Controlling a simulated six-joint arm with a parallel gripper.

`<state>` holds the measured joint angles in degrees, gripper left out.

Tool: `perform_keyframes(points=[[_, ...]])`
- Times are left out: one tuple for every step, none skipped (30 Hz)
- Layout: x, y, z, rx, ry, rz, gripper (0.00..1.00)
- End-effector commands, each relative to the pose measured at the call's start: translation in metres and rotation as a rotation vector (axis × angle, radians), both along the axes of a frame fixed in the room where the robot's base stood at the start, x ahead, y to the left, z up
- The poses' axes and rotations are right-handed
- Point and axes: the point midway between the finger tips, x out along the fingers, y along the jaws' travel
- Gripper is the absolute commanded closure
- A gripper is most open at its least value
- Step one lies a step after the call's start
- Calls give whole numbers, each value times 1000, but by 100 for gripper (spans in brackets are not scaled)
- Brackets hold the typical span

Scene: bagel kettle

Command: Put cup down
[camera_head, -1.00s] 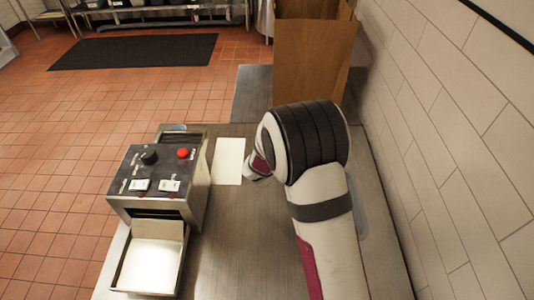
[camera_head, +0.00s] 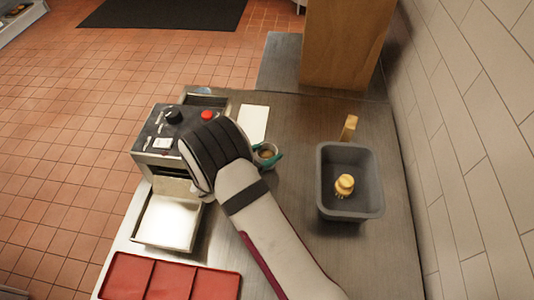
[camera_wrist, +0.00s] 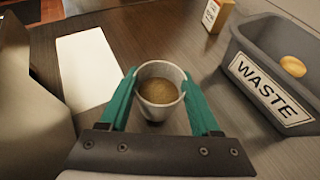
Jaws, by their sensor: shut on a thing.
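A small white cup (camera_wrist: 158,110) with brown contents stands upright between the green fingers of my gripper (camera_wrist: 160,84) in the wrist view. The fingers are shut on the cup from both sides. In the head view the cup (camera_head: 267,151) shows in part beside my wrist, with my gripper (camera_head: 267,158) around it. It is over the steel counter (camera_head: 310,250), just below and to the right of a white sheet (camera_head: 253,122). I cannot tell whether the cup's base touches the counter.
A grey waste bin (camera_head: 325,200) with a yellow-brown item (camera_head: 344,185) inside stands on the right. A small box (camera_head: 349,127) is behind it. A metal machine (camera_head: 160,142) is at left, a red tray (camera_head: 165,280) in front. Bare counter lies between cup and bin.

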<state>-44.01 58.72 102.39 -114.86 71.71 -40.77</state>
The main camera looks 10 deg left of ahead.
Motion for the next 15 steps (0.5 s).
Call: perform_keyframes(points=[[0,0,-7,-3,2,0,90],[0,0,-9,-2,1,1,90],[0,0,-10,0,0,0,90],[0,0,-10,1,-2,0,90],[0,0,-10,1,-2,0,90],[0,0,-10,1,-2,0,90],[0,0,-10,1,-2,0,90],[0,0,-10,1,-2,0,90],[0,-1,-10,1,-2,0,90],[0,-1,-11,0,-1,0,90],[0,-1,-12,1,0,0,90],[0,-1,-13,1,0,0,90],[0,-1,-13,1,0,0,31],[0,-1,-12,1,0,0,25],[0,-1,-12,1,0,0,18]])
